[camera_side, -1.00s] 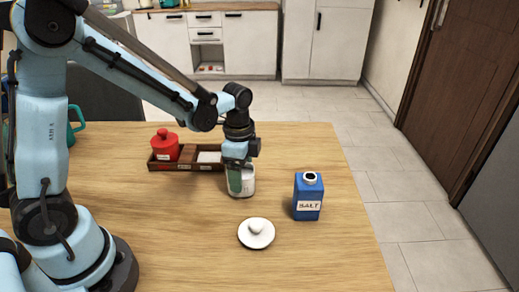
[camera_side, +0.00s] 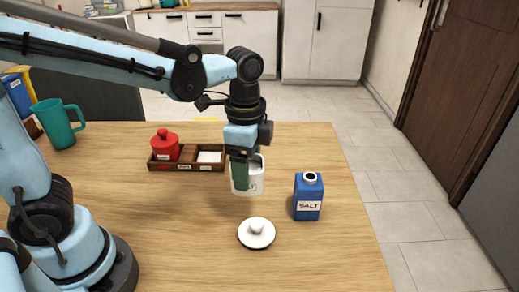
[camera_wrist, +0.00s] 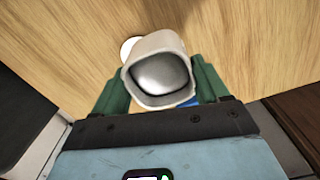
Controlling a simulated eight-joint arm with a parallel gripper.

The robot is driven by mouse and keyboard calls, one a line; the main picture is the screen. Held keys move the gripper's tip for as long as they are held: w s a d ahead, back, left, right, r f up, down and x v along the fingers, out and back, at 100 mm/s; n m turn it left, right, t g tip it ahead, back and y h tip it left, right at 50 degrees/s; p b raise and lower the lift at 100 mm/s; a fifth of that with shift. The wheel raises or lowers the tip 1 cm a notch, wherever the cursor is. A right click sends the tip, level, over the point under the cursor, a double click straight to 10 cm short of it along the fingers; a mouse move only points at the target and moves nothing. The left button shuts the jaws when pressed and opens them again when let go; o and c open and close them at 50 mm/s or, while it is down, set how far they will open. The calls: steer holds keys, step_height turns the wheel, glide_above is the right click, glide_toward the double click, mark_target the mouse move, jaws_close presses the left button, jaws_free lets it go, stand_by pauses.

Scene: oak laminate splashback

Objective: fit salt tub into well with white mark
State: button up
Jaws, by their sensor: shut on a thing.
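The salt tub is a white, open-topped tub (camera_side: 255,182), upright on or just above the table. It also shows in the wrist view (camera_wrist: 170,42), where I look down into its grey inside. My gripper (camera_side: 243,172) points down, its green fingers (camera_wrist: 160,90) shut on the tub from two sides. The dark wooden rack (camera_side: 196,168) stands behind and left of the tub. The well with the white mark (camera_side: 209,157) is at its right end and looks empty. A lidded red tub (camera_side: 165,148) sits in the left well.
A white knobbed lid (camera_side: 256,234) lies in front of the tub. A blue salt carton (camera_side: 308,197) stands to its right. The table (camera_side: 170,225) is clear at front left.

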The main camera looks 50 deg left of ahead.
steer(key=shift+s+d+r, duration=0.25)
steer(key=shift+d+r, duration=0.05)
steer(key=shift+d, duration=0.15)
steer(key=shift+s+d+r, duration=0.25)
steer(key=shift+d+r, duration=0.05)
steer(key=shift+d, duration=0.15)
steer(key=shift+r, duration=0.15)
steer(key=w+a+r, duration=0.1)
steer(key=w+a, duration=0.3)
steer(key=a, duration=0.9)
glide_toward(209, 159)
steer(key=shift+f, duration=1.85)
steer(key=shift+f, duration=0.1)
steer(key=o, duration=1.4)
